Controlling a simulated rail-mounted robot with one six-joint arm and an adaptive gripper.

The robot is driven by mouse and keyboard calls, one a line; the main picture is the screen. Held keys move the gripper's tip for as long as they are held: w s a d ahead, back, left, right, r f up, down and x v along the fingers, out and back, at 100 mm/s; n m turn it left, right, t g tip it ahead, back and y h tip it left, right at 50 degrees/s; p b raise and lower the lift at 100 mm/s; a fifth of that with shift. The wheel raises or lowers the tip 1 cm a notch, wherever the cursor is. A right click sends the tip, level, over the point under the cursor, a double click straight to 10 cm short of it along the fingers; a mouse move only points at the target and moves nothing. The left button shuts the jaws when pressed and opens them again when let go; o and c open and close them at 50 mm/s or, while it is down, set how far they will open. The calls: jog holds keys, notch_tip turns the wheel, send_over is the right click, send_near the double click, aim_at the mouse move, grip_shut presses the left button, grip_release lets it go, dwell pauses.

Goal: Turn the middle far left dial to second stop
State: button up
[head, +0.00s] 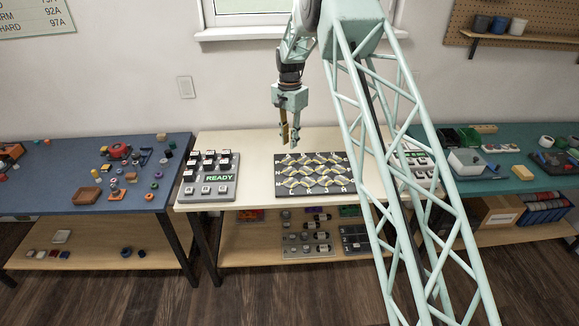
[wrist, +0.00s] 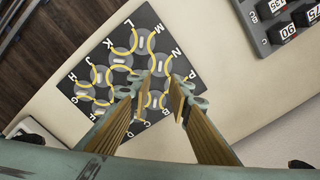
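The dial board (head: 281,191) is a dark slab on the pale middle table, with grey round dials, white bars, yellow arcs and white edge letters. It also shows in the wrist view (wrist: 72,87). My gripper (head: 290,142) hangs above the board's far left part, apart from it. In the wrist view my gripper (wrist: 162,84) has a clear gap between its fingers and holds nothing. A dial (wrist: 159,67) shows by the fingertips. The fingers hide parts of dials nearby. I cannot tell for sure which dial is the task's.
A grey key panel (head: 189,194) with a green READY display stands left of the board; another panel (head: 421,163) is to the right, behind my arm. Blue (head: 60,170) and teal (head: 519,181) tables with small parts flank this one. The tabletop around the board is clear.

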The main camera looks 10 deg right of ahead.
aim_at(290, 170)
jog(key=shift+f+b, duration=0.6)
jog(key=shift+f, duration=6.2)
jog(key=shift+c, duration=0.8)
grip_shut()
